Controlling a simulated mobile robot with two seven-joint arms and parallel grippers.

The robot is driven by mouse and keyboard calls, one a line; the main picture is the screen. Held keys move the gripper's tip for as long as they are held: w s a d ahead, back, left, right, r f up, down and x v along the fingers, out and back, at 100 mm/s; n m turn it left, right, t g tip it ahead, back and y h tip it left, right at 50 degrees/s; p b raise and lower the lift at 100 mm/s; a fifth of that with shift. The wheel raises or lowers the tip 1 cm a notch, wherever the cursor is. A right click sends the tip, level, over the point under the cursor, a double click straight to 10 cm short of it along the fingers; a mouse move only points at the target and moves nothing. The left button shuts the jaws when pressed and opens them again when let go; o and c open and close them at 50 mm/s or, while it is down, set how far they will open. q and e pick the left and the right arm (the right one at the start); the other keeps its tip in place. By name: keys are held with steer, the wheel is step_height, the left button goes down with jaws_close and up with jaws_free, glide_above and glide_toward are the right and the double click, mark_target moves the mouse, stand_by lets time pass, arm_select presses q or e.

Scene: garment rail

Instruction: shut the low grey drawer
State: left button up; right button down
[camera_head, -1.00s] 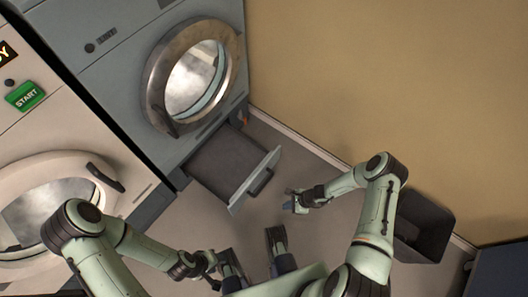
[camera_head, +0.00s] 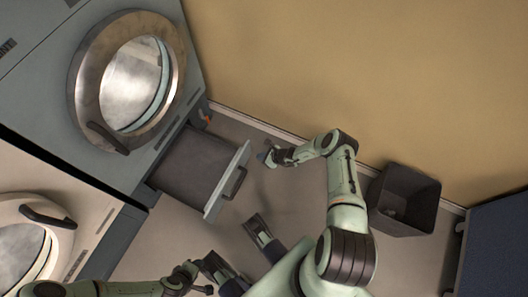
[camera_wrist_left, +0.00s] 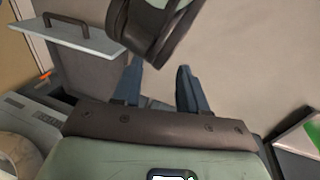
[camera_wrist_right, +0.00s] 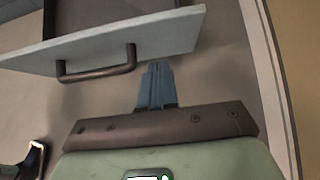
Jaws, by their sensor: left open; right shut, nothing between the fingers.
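The low grey drawer stands pulled out beneath the grey machine, its light front panel (camera_head: 227,182) and dark handle (camera_head: 236,183) facing the open floor. My right gripper (camera_head: 266,157) is shut and empty, in front of the panel near its wall-side end and apart from it. In the right wrist view the shut fingertips (camera_wrist_right: 157,68) point toward the panel (camera_wrist_right: 165,38), to the right of the handle (camera_wrist_right: 97,73). My left gripper (camera_wrist_left: 160,78) is open and empty, low near my base. The drawer's panel (camera_wrist_left: 92,38) shows at upper left in the left wrist view.
The grey machine (camera_head: 60,75) with a round glass door is above the drawer. A white machine (camera_head: 88,228) stands beside it. A dark bin (camera_head: 404,200) stands against the tan wall (camera_head: 350,75). The floor before the drawer is clear.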

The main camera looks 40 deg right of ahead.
mark_target(243, 153)
steer(key=w+f+b, duration=0.1)
steer(key=w, duration=0.1)
steer(key=w+a+f+b, duration=0.1)
steer(key=w, duration=0.1)
steer(key=w+a+f+b, duration=0.1)
steer(key=w, duration=0.1)
steer(key=shift+a+f+b, duration=0.1)
steer(key=shift+a+b, duration=0.15)
steer(key=shift+b, duration=0.15)
arm_select(q)
steer(key=w+a+f, duration=0.2)
steer(key=a+f, duration=0.1)
steer(key=f, duration=0.3)
steer(key=shift+w+n+t+y, duration=0.3)
steer(key=shift+w+y, duration=0.05)
steer(key=shift+y, duration=0.05)
arm_select(e)
steer(key=shift+w+a, duration=0.1)
steer(key=shift+w, duration=0.15)
arm_select(q)
steer(key=shift+f, duration=0.1)
